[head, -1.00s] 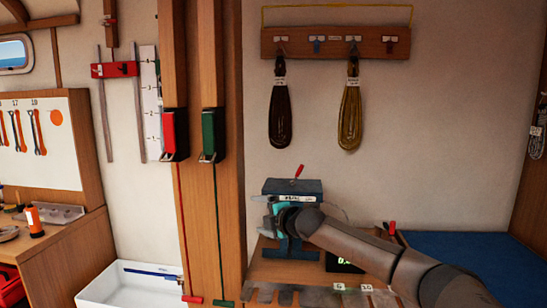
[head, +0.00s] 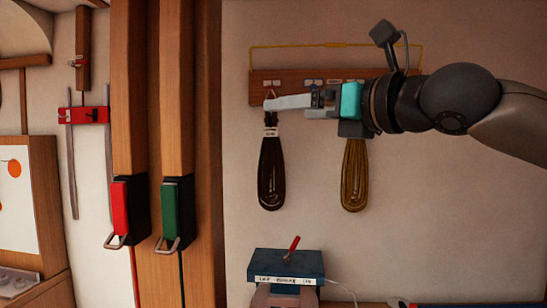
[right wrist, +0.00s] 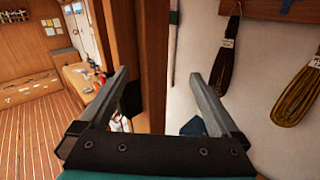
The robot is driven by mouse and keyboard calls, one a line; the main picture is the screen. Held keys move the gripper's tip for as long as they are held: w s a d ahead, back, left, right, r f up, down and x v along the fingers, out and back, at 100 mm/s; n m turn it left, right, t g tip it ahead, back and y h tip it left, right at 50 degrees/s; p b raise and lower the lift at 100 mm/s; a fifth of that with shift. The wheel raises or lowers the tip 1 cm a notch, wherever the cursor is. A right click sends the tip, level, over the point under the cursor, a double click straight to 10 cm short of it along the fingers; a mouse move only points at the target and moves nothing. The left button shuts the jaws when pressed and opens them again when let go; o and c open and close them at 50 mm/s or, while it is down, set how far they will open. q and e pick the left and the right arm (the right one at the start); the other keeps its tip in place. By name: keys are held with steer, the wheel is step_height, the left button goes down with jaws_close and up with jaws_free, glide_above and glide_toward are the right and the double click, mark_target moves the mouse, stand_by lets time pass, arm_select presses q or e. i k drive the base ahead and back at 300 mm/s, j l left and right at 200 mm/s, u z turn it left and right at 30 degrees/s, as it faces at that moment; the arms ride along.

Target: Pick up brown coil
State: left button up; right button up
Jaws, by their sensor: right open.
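The dark brown coil (head: 271,178) hangs from the left part of a wooden hook rack (head: 258,90) on the wall, with a white label band near its top. My right gripper (head: 270,104) reaches in from the right at the rack's height, and its fingertips overlap the coil's upper end in the head view. In the right wrist view the gripper (right wrist: 159,76) is open with nothing between its fingers. There the brown coil (right wrist: 226,50) hangs just right of the right finger, outside the jaws. My left gripper is not in view.
An olive-yellow coil (head: 354,178) hangs to the right, its top hidden by my gripper. A blue box (head: 287,264) with a red lever stands below. Wooden posts (head: 178,90) with red and green handled boxes stand at left. The wall between the coils and blue box is clear.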

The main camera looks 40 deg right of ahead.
mark_target(272, 154)
steer(key=i+l, duration=0.2)
steer(key=l, duration=0.2)
steer(key=i+l, duration=0.25)
steer(key=l, duration=0.15)
steer(key=i+l, duration=0.2)
steer(key=l, duration=0.2)
steer(key=i+l, duration=0.2)
steer(key=l, duration=0.2)
